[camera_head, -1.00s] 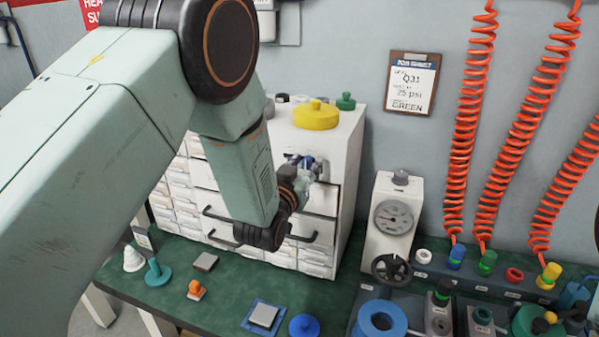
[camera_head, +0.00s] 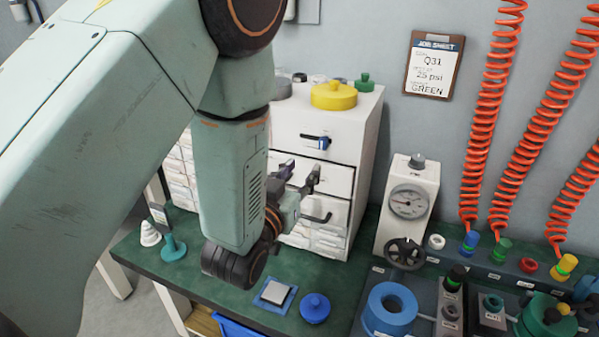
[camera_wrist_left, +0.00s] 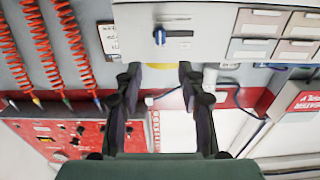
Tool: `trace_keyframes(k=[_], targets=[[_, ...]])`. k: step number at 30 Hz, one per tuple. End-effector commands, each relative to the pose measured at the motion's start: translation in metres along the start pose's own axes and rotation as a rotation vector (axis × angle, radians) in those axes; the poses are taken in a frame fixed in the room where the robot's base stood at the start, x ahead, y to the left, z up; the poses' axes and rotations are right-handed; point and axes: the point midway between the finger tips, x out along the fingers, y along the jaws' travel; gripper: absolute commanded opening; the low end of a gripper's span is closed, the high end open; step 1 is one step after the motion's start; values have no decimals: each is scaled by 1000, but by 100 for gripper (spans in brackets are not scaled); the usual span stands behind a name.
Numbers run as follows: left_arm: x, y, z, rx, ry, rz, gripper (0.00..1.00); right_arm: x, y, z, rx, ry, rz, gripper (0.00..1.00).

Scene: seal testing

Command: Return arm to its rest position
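My left arm comes in from the left and covers much of the head view. Its left gripper (camera_head: 299,174) is in front of the white drawer cabinet (camera_head: 367,140), below the upper drawer's dark handle with a blue piece (camera_head: 323,143) on it. In the left wrist view, the gripper (camera_wrist_left: 158,76) has its two dark fingers spread wide, with nothing between them. The handle's blue piece (camera_wrist_left: 159,37) shows beyond the fingertips, apart from them. My right gripper is not in view.
A green bench (camera_head: 340,290) holds a blue pad with a grey block (camera_head: 275,292), a blue knob (camera_head: 315,308), a blue ring (camera_head: 392,305) and a gauge unit (camera_head: 408,203). Orange coiled hoses (camera_head: 485,120) hang right. A yellow lidded disc (camera_head: 334,96) sits on the cabinet.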

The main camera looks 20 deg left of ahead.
Motion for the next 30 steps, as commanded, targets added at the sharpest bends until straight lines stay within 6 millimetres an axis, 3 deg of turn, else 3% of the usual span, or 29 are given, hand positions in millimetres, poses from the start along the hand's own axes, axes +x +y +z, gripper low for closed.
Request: trace_keyframes(k=[11,14,17,23,27,30], targets=[[0,0,2,4,-10,0,40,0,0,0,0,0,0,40],[-1,-1,18,15,-81,-3,40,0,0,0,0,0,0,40],[-12,-4,53,30,-244,-9,40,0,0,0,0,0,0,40],[-84,-14,163,34,-697,-25,40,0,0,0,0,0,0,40],[-154,-18,224,21,-982,-30,40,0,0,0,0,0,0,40],[-211,-19,258,5,-1177,-31,40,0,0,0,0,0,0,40]])
